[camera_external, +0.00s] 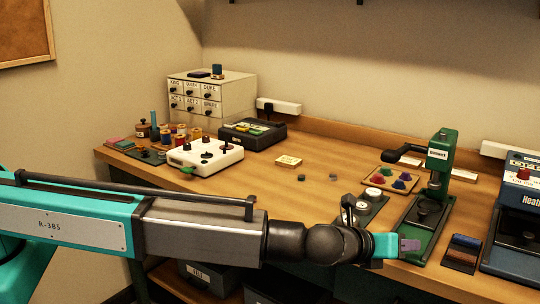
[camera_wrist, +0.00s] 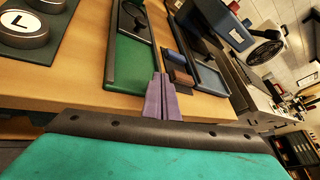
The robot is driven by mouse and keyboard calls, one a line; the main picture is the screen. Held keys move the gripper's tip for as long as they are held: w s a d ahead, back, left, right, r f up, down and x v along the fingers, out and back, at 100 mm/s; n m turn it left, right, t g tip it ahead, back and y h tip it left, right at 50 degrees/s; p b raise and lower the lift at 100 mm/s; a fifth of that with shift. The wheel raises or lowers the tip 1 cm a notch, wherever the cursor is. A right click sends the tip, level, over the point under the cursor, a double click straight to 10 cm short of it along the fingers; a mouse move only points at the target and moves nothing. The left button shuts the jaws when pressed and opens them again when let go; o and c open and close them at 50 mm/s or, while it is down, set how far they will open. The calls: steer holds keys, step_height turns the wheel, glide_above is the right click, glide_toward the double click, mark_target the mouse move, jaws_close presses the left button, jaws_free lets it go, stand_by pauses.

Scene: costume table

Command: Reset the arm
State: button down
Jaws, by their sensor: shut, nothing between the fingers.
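My gripper (camera_external: 410,245) is at the end of my teal and dark arm, which stretches from the left edge across the front of the table. Its purple fingers are shut and empty. They also show pressed together in the wrist view (camera_wrist: 162,98), near the front end of the green press base (camera_wrist: 126,65). In the external view the green press (camera_external: 440,165) stands just beyond the gripper. I cannot tell the exact height of the fingers above the table.
Left of the press are a dark plate with round pads (camera_external: 372,194) and several coloured pieces (camera_external: 390,176). A blue heat machine (camera_external: 518,225) and dark swatches (camera_external: 463,250) are at right. A white box (camera_external: 205,155) and drawers (camera_external: 235,92) stand farther left. The middle tabletop is fairly clear.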

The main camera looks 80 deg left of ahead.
steer(key=shift+w+d+r+n+h, duration=0.2)
steer(key=shift+w+d+n+h, duration=0.35)
steer(key=shift+d+h, duration=0.3)
steer(key=d+n+h, duration=0.4)
steer(key=d, duration=0.3)
steer(key=s+a+f+n+g+y+p, duration=0.1)
steer(key=s+a+f+n+g, duration=0.4)
steer(key=s+f, duration=0.85)
steer(key=s+a+f+n+g+y+p, duration=0.1)
steer(key=s+a+f+n+g+y, duration=0.15)
steer(key=s+a+f+n, duration=1)
steer(key=s+d+f+m+g+h, duration=0.1)
steer(key=s+f+g, duration=0.2)
steer(key=s+f, duration=0.6)
steer(key=s+f+g, duration=0.4)
steer(key=s+f, duration=0.2)
steer(key=s, duration=0.5)
steer(key=s+f+n+g+h, duration=0.1)
steer(key=s+n+g, duration=0.3)
steer(key=s, duration=1.6)
steer(key=shift+s+a+f+n+g+p, duration=0.15)
steer(key=shift+s+f+n+g+p, duration=0.1)
steer(key=shift+f+n+g+p, duration=0.2)
step_height(320, 180, down, 9)
steer(key=b, duration=0.8)
steer(key=shift+w+t+b, duration=0.3)
steer(key=shift+b, duration=0.05)
